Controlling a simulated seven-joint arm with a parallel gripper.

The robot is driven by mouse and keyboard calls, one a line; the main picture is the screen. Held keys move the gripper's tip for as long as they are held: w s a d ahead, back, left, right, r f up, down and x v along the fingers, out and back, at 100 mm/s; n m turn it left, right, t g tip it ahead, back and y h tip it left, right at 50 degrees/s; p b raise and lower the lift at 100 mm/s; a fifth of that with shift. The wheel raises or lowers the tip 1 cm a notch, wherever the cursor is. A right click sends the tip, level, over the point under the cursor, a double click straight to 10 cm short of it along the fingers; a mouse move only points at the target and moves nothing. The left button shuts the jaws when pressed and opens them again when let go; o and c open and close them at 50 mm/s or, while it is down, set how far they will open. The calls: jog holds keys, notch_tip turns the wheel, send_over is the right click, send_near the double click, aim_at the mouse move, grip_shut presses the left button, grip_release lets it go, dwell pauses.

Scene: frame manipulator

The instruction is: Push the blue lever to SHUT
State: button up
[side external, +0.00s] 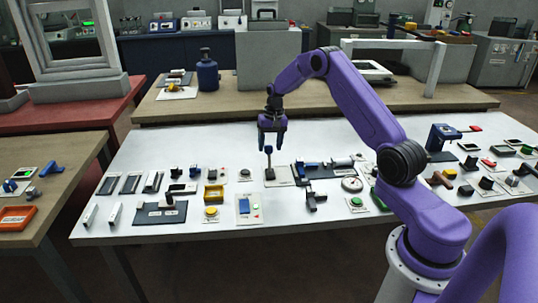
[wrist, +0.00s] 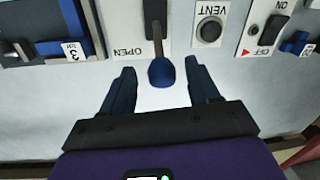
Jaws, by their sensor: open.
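The blue lever (side external: 268,151) stands up from a small plate with a dark slot near the middle of the white table. In the wrist view its round blue knob (wrist: 161,73) points toward my gripper, with a dark shaft behind it. A label reading OPEN (wrist: 131,51) lies beside the slot; no SHUT label can be read. My gripper (side external: 271,146) points down above the lever, fingers apart. In the wrist view my gripper (wrist: 161,67) shows the knob between or just beyond its fingertips. Contact cannot be told, and nothing is gripped.
A VENT button (wrist: 209,30) sits to the right of the lever, with an OFF/ON switch (wrist: 271,30) beyond it. A blue-handled device marked 3 (wrist: 74,48) is to the left. Several other controls crowd the white table (side external: 130,250); its front strip is mostly bare.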

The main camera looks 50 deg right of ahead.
aim_at(269, 158)
jog(key=shift+w+a+f, duration=0.1)
jog(key=shift+f, duration=1.05)
jog(key=shift+w+a+f, duration=0.1)
jog(key=shift+f, duration=1)
jog(key=shift+s, duration=0.1)
grip_shut()
